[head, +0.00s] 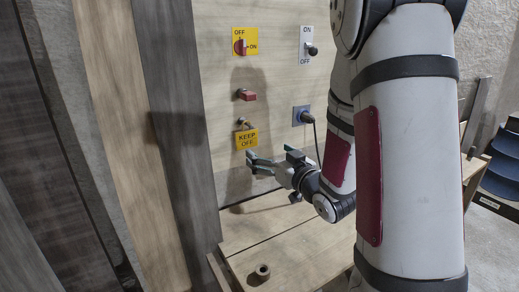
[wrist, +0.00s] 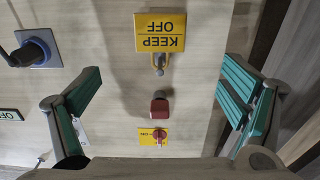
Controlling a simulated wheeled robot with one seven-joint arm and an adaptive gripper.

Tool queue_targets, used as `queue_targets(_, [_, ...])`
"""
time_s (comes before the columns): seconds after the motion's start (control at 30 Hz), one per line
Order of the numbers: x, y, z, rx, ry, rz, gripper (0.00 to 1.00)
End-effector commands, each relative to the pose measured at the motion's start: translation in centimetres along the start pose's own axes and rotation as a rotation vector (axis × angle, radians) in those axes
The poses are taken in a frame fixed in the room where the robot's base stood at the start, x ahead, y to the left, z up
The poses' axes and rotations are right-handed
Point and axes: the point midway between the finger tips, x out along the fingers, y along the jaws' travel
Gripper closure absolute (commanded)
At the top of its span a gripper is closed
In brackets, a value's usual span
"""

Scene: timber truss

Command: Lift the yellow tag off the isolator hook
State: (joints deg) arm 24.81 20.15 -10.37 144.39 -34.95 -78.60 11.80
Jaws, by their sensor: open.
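The yellow tag (head: 246,139), lettered KEEP OFF, hangs flat against the wooden panel from a small hook (head: 243,122). In the wrist view the tag (wrist: 160,32) appears upside down at the top centre, with the hook (wrist: 159,66) just below it in the picture. My gripper (head: 250,163) is open and empty, just below the tag in the head view. In the wrist view its two teal-padded fingers stand wide apart on either side, with the hook and tag line between them. I see no contact with the tag.
A red block (head: 246,95) sticks out above the hook, below a red rotary switch (head: 239,47) on a yellow plate. To the right are a black-knobbed switch (head: 311,50) and a blue socket (head: 302,116) with a plugged cable. A small roll (head: 262,271) stands on the wooden bench.

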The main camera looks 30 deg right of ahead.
Motion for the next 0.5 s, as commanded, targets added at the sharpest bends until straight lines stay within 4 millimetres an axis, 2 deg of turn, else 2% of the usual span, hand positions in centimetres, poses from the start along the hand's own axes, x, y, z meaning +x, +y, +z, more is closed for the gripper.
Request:
queue_targets(0.17, [1.4, -0.1, -0.1, 0.001, 0.008, -0.006, 0.09])
queue_targets(0.5, [7.4, -0.1, -0.1, 0.001, 0.007, -0.005, 0.09])
